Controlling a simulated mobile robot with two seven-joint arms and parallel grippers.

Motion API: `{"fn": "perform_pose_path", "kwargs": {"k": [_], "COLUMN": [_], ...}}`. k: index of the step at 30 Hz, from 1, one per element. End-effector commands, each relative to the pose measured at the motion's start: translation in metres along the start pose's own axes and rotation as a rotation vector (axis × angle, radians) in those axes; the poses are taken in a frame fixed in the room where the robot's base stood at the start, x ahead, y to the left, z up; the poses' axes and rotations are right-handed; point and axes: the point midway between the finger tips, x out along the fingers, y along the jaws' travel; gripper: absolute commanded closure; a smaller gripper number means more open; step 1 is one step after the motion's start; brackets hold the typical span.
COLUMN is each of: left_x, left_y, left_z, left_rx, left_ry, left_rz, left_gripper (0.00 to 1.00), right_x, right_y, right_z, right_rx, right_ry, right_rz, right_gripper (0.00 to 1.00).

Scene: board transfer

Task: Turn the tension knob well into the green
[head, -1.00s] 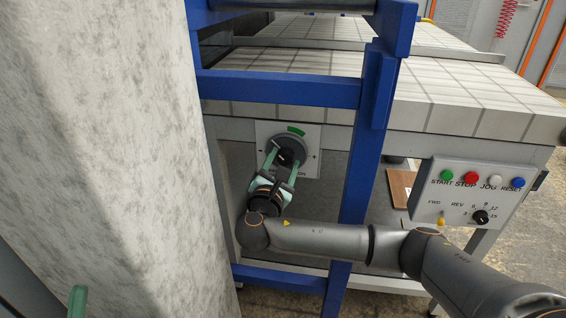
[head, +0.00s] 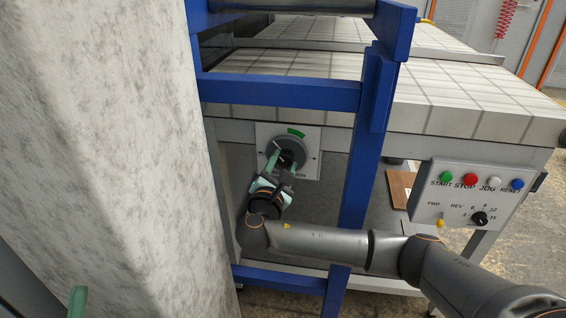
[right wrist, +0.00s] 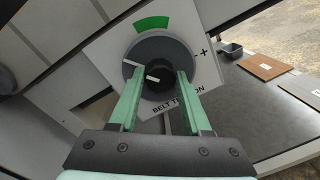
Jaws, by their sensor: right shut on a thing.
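The tension knob is black (right wrist: 160,78), in the middle of a round grey dial (head: 288,150) on a pale plate lettered BELT TENSION. A green arc (head: 296,132) lies along the dial's top; it also shows in the right wrist view (right wrist: 152,23). In that view a white pointer line (right wrist: 138,71) runs from the knob toward the left, well away from the green. My right gripper (head: 283,165) is shut on the knob, one pale green finger on each side. Only a green fingertip of my left gripper (head: 77,300) shows at the lower left.
A blue frame post (head: 362,180) stands just right of the plate, with a blue crossbar (head: 280,91) above. My right forearm passes by the post. A control box (head: 470,190) with several buttons is at the right. A large pale mottled block (head: 110,150) fills the left.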

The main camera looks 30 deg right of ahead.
Motion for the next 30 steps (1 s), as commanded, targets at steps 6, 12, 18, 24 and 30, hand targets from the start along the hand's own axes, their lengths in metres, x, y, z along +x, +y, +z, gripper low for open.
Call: {"fn": "perform_pose_path", "kwargs": {"k": [6, 12, 18, 24, 30], "left_x": [0.007, 0.012, 0.013, 0.013, 0.011], "left_y": [-0.004, -0.008, -0.009, -0.009, -0.008], "left_z": [-0.008, -0.012, -0.013, -0.013, -0.012], "left_rx": [0.017, 0.035, 0.039, 0.039, 0.036], "left_ry": [0.005, 0.006, 0.003, 0.003, 0.003], "left_rz": [0.002, -0.001, -0.003, -0.004, -0.005], "left_gripper": [0.0, 0.0, 0.0, 0.0, 0.0], "right_x": [-0.001, -0.001, -0.001, -0.001, -0.001], "right_y": [-0.001, -0.001, -0.002, -0.003, -0.003], "right_z": [0.0, 0.0, -0.001, -0.002, -0.002], "right_rx": [0.16, 0.351, 0.541, 0.718, 0.863], "right_ry": [0.014, 0.025, 0.035, 0.045, 0.053], "right_rz": [-0.011, -0.017, -0.024, -0.03, -0.034], "right_gripper": [1.0, 1.0, 1.0, 1.0, 1.0]}}
